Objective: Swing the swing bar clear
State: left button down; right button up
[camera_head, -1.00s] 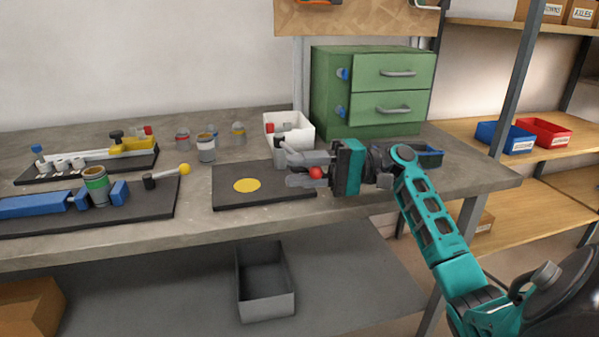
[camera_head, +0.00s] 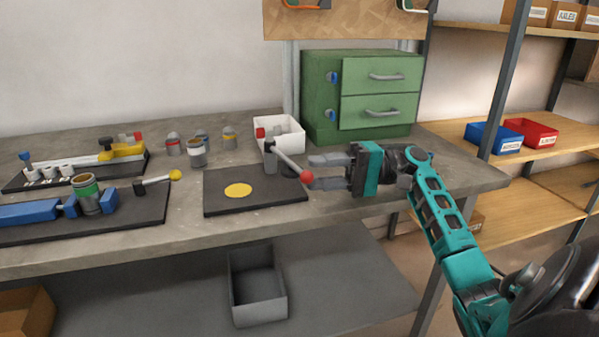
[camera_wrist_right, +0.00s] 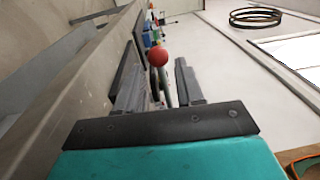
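The swing bar (camera_head: 289,161) is a grey rod on a short post at the back right of a dark board (camera_head: 215,202) with a yellow disc (camera_head: 238,190). It reaches toward the front right and ends in a red ball (camera_head: 306,176), past the board's right edge. My right gripper (camera_head: 310,172) is open, just right of the red ball, its fingers pointing left. In the right wrist view the red ball (camera_wrist_right: 158,57) shows between and beyond the parted fingers (camera_wrist_right: 157,75), not gripped. My left gripper is not in view.
A green drawer cabinet (camera_head: 320,100) and a white bin (camera_head: 292,134) stand behind. Left are several small cans, a yellow-knobbed lever (camera_head: 175,175) and a blue clamp (camera_head: 28,212) holding a can (camera_head: 88,194). A grey bin (camera_head: 258,308) sits on the shelf below.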

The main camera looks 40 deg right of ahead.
jog(key=v, duration=0.7)
jog(key=shift+d, duration=0.15)
jog(key=shift+s, duration=0.1)
